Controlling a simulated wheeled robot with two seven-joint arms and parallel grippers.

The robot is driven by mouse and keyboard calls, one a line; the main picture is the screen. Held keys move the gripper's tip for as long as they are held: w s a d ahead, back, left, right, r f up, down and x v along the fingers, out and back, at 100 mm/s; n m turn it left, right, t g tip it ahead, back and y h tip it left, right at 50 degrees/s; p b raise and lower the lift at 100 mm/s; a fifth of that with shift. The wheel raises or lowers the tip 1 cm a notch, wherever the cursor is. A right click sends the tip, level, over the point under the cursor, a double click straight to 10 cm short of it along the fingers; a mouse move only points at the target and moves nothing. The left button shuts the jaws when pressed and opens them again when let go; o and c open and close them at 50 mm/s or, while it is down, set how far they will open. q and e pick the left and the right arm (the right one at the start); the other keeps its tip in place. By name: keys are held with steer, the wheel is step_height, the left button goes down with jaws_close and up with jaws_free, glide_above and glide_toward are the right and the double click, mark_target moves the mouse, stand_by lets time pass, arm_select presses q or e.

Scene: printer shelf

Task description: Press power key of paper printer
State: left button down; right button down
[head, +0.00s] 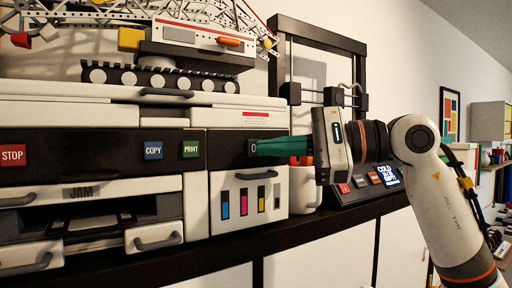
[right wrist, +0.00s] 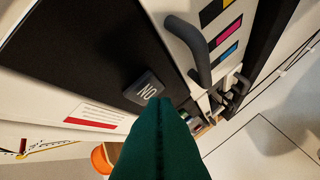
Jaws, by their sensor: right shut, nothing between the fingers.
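The paper printer (head: 95,115) is a white and black machine on the shelf, with STOP, COPY and PRINT keys on its dark front band. The power key (head: 252,148) is a small dark key at the right end of that band, partly covered by my gripper in the head view. In the right wrist view the power key (right wrist: 144,88) shows as a dark square with light lettering. My right gripper (head: 258,148) is shut and empty, its green fingers pointing left with the tips at the key. The right wrist view shows the fingertips (right wrist: 160,102) beside the key; contact cannot be told.
Below the key is the ink door with coloured bars (head: 248,202) and a grey handle (head: 257,175). A white mug (head: 304,190) and a 3D printer frame (head: 318,45) stand to the right. A toy crane (head: 190,40) sits on top.

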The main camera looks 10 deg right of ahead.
steer(key=shift+w+a, duration=0.15)
steer(key=shift+w, duration=0.25)
stand_by(0.5)
steer(key=shift+s, duration=0.15)
steer(key=shift+s+d, duration=0.3)
steer(key=shift+s, duration=0.4)
steer(key=shift+s+d+b, duration=0.35)
steer(key=shift+s+b, duration=0.1)
steer(key=shift+s, duration=0.5)
steer(key=shift+s+d+b, duration=0.35)
steer(key=shift+s+b, duration=0.05)
steer(key=shift+s, duration=0.5)
steer(key=shift+s+d+b, duration=0.35)
steer(key=shift+s+b, duration=0.1)
steer(key=shift+s, duration=0.5)
